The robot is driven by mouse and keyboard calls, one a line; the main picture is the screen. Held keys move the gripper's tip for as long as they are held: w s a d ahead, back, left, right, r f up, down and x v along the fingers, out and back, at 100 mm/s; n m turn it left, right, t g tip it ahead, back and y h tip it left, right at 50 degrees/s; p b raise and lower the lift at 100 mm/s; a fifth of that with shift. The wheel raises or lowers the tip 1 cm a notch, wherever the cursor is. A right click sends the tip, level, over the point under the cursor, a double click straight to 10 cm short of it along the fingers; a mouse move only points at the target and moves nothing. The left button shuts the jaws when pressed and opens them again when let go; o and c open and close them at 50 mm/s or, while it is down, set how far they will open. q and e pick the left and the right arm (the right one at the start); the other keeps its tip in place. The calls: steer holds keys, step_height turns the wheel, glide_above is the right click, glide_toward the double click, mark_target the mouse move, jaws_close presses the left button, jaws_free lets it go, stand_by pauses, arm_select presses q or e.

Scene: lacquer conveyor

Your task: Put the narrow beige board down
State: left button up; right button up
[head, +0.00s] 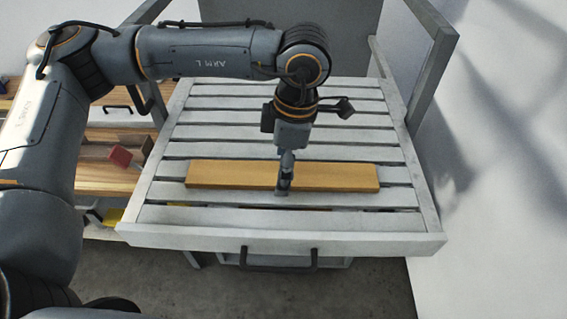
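The narrow board (230,174), yellowish beige in this light, lies level across the picture at the slatted grey top, long side left to right. My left gripper (284,180) points down at the board's middle from above. One finger shows against the board's front face; the other is hidden behind the board. The gripper looks shut on the board. I cannot tell whether the board's underside touches the slats. My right gripper is not in view.
The slatted conveyor top (280,215) has raised side rails and a front edge with a dark handle (278,260). Its slats are otherwise clear. Wooden shelves (105,178) with a red item (121,156) stand at left. A white wall is at right.

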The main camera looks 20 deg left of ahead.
arm_select(q)
step_height(320, 180, up, 12)
steer(key=d+b, duration=0.1)
steer(key=b, duration=0.2)
steer(key=shift+w+d, duration=0.2)
steer(key=shift+d, duration=0.05)
steer(key=shift+f, duration=0.1)
